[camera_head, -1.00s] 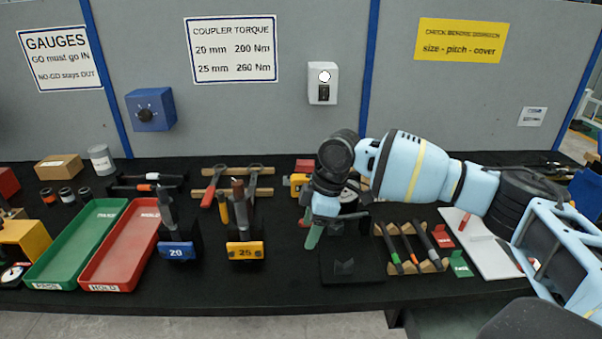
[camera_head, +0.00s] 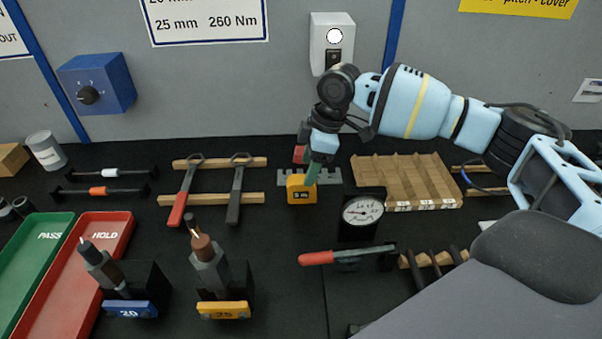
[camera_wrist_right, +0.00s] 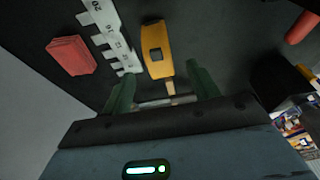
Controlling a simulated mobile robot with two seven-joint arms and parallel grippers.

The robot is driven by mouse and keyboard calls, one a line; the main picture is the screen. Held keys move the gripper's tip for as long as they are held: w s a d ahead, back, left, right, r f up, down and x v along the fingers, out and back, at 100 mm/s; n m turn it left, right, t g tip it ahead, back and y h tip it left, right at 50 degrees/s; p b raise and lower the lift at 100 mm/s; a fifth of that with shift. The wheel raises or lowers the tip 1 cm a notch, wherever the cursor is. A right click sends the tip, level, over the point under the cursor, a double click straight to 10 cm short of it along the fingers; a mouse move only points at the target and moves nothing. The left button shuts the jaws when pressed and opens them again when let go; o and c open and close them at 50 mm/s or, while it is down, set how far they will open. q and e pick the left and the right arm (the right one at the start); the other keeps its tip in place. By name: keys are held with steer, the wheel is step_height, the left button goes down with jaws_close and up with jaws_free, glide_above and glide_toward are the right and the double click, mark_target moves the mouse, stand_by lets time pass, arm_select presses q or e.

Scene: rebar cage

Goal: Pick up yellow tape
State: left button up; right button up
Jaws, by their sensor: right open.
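The yellow tape (camera_head: 296,190), a tape measure with a dark square on its face, sits on the black bench top in the head view. In the right wrist view the yellow tape (camera_wrist_right: 157,50) lies ahead of and between the fingers. My right gripper (camera_head: 312,172) points down at the tape, its green fingers beside the tape's upper right. In the wrist view my right gripper (camera_wrist_right: 163,85) is open, its two green fingers apart with nothing held. Whether a finger touches the tape cannot be told. My left gripper is not in view.
A grey notched scale (camera_wrist_right: 108,38) and a red block (camera_wrist_right: 70,56) lie beside the tape. A dial gauge (camera_head: 362,211) stands to its right front, with a red-handled tool (camera_head: 318,258) nearer. Wrenches (camera_head: 238,185) lie on wooden rails to the left. A wooden rack (camera_head: 405,180) is right.

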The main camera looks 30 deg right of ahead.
mark_target(303, 179)
steer(key=shift+w+d, duration=0.1)
steer(key=shift+w, duration=0.05)
steer(key=shift+f, duration=0.1)
steer(key=shift+a+f, duration=0.25)
steer(key=shift+f, duration=0.15)
steer(key=shift+x, duration=3.25)
steer(key=c, duration=1.2)
